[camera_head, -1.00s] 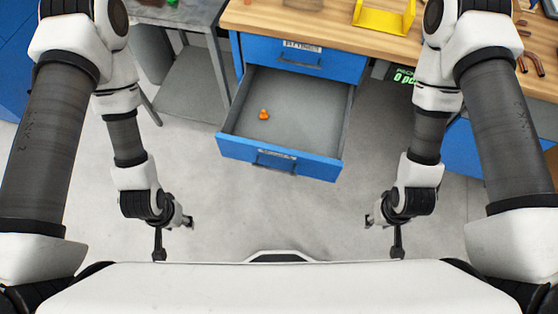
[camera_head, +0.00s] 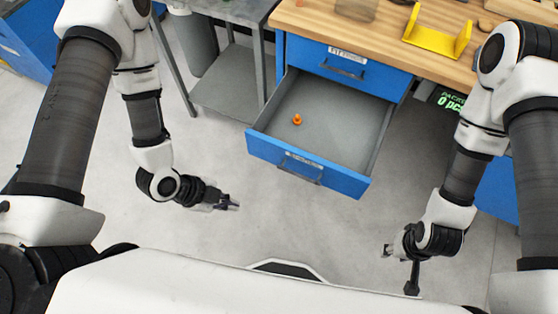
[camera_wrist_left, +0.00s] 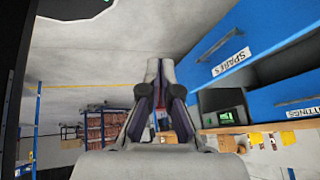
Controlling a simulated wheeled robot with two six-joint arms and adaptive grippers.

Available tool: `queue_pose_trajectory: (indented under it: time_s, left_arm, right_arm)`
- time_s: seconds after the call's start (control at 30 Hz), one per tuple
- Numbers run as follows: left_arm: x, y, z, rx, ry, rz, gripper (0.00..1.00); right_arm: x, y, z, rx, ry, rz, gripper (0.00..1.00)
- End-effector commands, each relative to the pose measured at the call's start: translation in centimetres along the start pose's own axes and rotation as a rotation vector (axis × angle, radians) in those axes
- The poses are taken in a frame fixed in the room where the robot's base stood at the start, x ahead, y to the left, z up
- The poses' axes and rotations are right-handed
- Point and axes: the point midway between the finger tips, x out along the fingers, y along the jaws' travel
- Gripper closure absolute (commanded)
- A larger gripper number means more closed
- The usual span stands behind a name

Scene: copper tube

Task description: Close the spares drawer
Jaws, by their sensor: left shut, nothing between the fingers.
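The blue spares drawer (camera_head: 262,148) is pulled well out of the bench, with its handle on the front and a small orange piece (camera_head: 297,120) inside on the grey floor. In the left wrist view, a blue front labelled SPARES (camera_wrist_left: 205,65) is at the upper right. My left gripper (camera_head: 228,203) is shut and empty, to the left of and nearer than the drawer front, apart from it. Its closed fingers show in the left wrist view (camera_wrist_left: 158,75). My right gripper (camera_head: 387,250) is to the right and nearer than the drawer; its fingers are too small to judge.
A closed blue drawer (camera_head: 305,58) sits above the open one, under the wooden bench top (camera_head: 320,25). A yellow holder (camera_head: 435,40) stands on the bench. A grey metal table (camera_head: 225,85) is to the left. The floor in front of the drawer is clear.

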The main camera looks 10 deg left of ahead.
Motion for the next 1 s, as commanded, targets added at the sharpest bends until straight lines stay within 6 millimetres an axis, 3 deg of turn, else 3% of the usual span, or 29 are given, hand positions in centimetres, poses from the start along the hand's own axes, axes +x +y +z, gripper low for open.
queue_pose_trajectory:
  time_s: [0.03,0.17,0.3,0.43,0.6,0.73,1.0]
  left_arm:
    - [2.6,-0.7,0.8,0.139,0.078,-0.046,1.00]
    - [4.2,-2.8,0.1,0.510,0.259,-0.211,1.00]
    - [5.5,-4.7,0.4,0.836,0.394,-0.457,1.00]
    - [6.4,-5.8,1.7,1.007,0.464,-0.680,1.00]
    - [7.8,-7.4,4.7,1.039,0.474,-0.886,1.00]
    - [8.0,-8.4,5.9,1.034,0.457,-0.965,1.00]
    - [8.1,-9.1,5.0,1.044,0.458,-0.971,1.00]
  right_arm:
    - [4.2,0.0,0.1,0.000,-0.001,0.000,0.60]
    - [9.7,0.1,0.1,0.000,-0.001,0.000,0.60]
    - [17.0,0.1,0.1,0.000,-0.001,0.000,0.60]
    - [23.8,0.2,0.1,0.000,-0.001,0.000,0.60]
    - [31.5,0.2,0.1,0.000,-0.001,0.000,0.60]
    - [34.1,0.2,0.1,0.000,-0.001,0.000,0.60]
    - [34.5,0.2,0.0,0.000,0.000,0.000,0.60]
